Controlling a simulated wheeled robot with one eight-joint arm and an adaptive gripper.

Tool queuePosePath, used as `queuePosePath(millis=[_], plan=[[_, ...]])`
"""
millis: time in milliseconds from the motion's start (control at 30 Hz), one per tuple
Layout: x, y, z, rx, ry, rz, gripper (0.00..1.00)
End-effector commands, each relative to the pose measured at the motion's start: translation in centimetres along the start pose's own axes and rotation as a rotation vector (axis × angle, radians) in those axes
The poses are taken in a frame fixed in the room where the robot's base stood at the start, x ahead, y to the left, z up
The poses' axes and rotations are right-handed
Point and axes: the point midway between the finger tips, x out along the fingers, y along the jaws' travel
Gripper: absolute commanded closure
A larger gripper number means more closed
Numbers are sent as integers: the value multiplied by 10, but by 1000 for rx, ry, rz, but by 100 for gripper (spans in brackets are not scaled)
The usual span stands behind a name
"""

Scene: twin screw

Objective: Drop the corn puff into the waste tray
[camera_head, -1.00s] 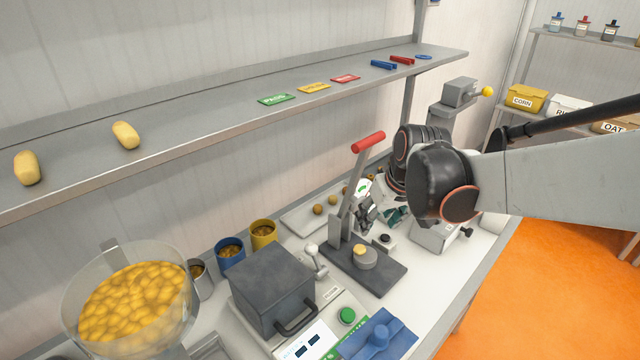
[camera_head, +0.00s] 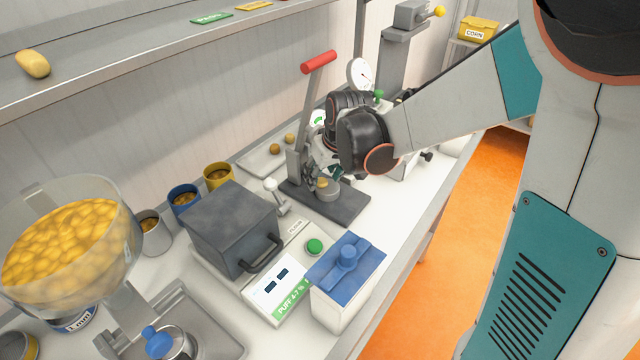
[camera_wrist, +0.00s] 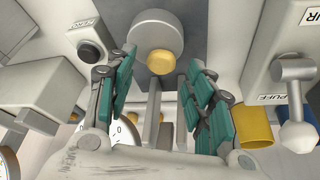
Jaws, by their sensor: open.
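A round, yellow-tan corn puff (camera_head: 322,183) rests on the grey round anvil (camera_head: 328,194) of the hand press; it also shows in the wrist view (camera_wrist: 160,62). My gripper (camera_head: 322,160) is at the press, close to the puff. In the wrist view my gripper (camera_wrist: 159,80) has its teal finger pads spread apart, with the puff between and slightly beyond them. Nothing is held. A pale tray (camera_head: 262,158) with several brown-yellow puffs lies behind the press. I cannot tell whether this is the waste tray.
The press has a red-handled lever (camera_head: 318,62) beside my gripper. A dial gauge (camera_head: 361,74) stands close behind. A dark box machine (camera_head: 234,226), a blue-lidded bin (camera_head: 345,275) and a hopper (camera_head: 70,245) stand nearer. Yellow (camera_head: 218,175) and blue (camera_head: 184,200) cups stand by the wall.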

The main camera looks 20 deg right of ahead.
Motion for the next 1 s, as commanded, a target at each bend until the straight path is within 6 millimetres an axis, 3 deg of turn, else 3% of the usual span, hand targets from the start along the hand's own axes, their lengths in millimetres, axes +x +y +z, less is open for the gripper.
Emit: queuePosePath(millis=[67, 267, 500, 1000], plan=[[8, 0, 1, 0, 0, 0, 51], [7, 0, 0, 0, 0, 0, 51], [7, 0, 0, 0, 0, 0, 81], [2, 0, -2, 0, 0, 0, 82]])
